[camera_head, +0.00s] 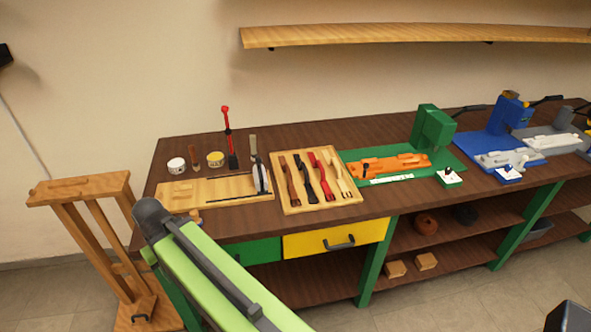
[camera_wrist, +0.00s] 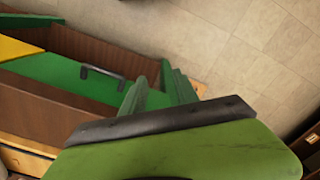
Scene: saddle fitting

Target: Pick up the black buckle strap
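The black buckle strap (camera_head: 305,180) lies on a light wooden board (camera_head: 287,208) on the workbench in the head view. It is second from the left in a row, between a brown strap (camera_head: 289,180) and a red strap (camera_head: 323,176); a cream strap (camera_head: 341,174) lies at the right. In the wrist view my gripper (camera_wrist: 153,72) has two green fingers apart with nothing between them. It is in front of a green drawer with a handle (camera_wrist: 102,74), and the strap does not show there.
The dark brown workbench (camera_head: 250,222) has a yellow drawer (camera_head: 335,240) below. Left of the strap board is another wooden board (camera_head: 205,192) with jars behind it. A green press (camera_head: 433,130) stands to the right. A wooden stand (camera_head: 85,190) is at the left.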

